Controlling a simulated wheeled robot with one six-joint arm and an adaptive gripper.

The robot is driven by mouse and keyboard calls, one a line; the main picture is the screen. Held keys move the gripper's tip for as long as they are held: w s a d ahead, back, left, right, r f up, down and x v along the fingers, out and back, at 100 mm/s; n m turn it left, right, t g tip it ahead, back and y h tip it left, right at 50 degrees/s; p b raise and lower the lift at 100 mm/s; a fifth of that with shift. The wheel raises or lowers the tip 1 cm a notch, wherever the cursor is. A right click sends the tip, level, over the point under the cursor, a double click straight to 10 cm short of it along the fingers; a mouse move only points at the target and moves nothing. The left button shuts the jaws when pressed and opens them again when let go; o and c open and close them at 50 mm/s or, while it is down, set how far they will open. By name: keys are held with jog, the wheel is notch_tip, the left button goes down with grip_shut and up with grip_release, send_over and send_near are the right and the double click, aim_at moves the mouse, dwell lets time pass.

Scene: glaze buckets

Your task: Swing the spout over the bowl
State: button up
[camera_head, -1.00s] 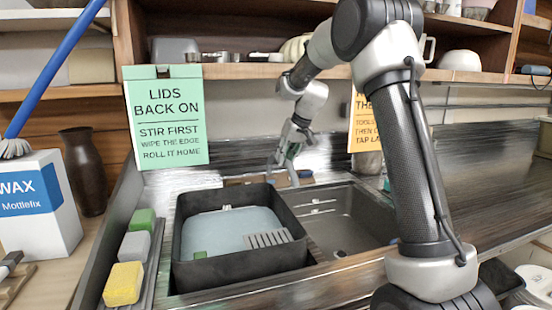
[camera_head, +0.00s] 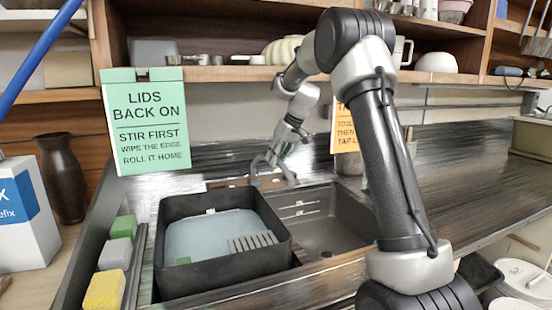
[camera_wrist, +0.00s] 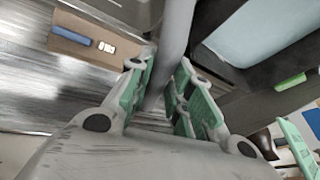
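The spout is a smooth grey tube (camera_wrist: 178,28) in the wrist view. It comes down from the top edge and passes between my fingers. My gripper (camera_wrist: 167,92) has green-padded fingers standing apart on either side of it; any contact is hard to judge. In the head view my gripper (camera_head: 272,172) is open, low behind the sink, and the spout cannot be clearly told from the fingers. The bowl is a black square tub (camera_head: 222,276) with pale blue water, in front and to the left of my gripper. The tub also shows at upper right in the wrist view (camera_wrist: 262,92).
A bare grey sink basin (camera_head: 330,232) lies right of the tub. Green, grey and yellow sponges (camera_head: 104,290) line the left edge. A green sign (camera_head: 147,125) hangs from the shelf at the left, an orange one (camera_head: 344,130) behind my arm. The right counter is largely clear.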

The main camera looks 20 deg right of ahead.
jog(key=o, duration=0.4)
jog(key=v, duration=1.2)
